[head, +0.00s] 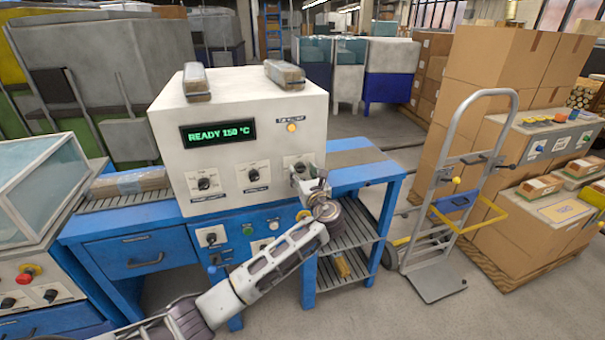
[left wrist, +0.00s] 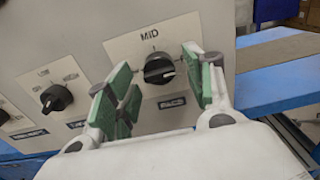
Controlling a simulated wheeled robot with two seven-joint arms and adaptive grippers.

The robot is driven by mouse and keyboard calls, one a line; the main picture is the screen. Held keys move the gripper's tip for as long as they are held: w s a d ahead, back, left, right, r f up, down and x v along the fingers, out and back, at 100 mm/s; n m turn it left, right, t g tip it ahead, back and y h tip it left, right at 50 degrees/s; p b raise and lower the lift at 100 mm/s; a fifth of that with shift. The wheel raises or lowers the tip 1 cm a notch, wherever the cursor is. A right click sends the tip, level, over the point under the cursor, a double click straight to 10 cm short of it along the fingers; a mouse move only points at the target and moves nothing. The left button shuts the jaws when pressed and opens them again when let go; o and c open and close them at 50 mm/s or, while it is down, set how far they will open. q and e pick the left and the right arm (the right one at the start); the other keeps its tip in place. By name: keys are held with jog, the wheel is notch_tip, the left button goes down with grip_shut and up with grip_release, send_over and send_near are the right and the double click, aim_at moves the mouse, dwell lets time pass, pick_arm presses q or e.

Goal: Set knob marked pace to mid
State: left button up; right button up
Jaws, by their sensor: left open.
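The pace knob (left wrist: 159,68) is a round black knob on a white plate, with "MID" printed above it and a blue label, which seems to read "PACE", below. Its white pointer mark appears to face right, away from the MID mark at the top. In the head view the knob's plate (head: 291,161) is at the right of the white machine's front, and my gripper hides much of it. My left gripper (head: 311,188) is open in front of this knob. In the left wrist view its green-padded fingers (left wrist: 160,90) stand either side of the knob, apparently not touching it.
The white machine (head: 170,150) shows "READY 150 °C" on its display (head: 218,133). Other black knobs (head: 204,184) (head: 253,175) sit left of the pace knob. A blue bench (head: 372,172) carries the machine. A hand truck (head: 455,190) and cardboard boxes (head: 495,75) stand at the right.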

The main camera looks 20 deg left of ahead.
pick_arm(q)
jog(key=shift+w+a, duration=0.2)
jog(key=shift+w, duration=0.15)
jog(key=c, duration=1)
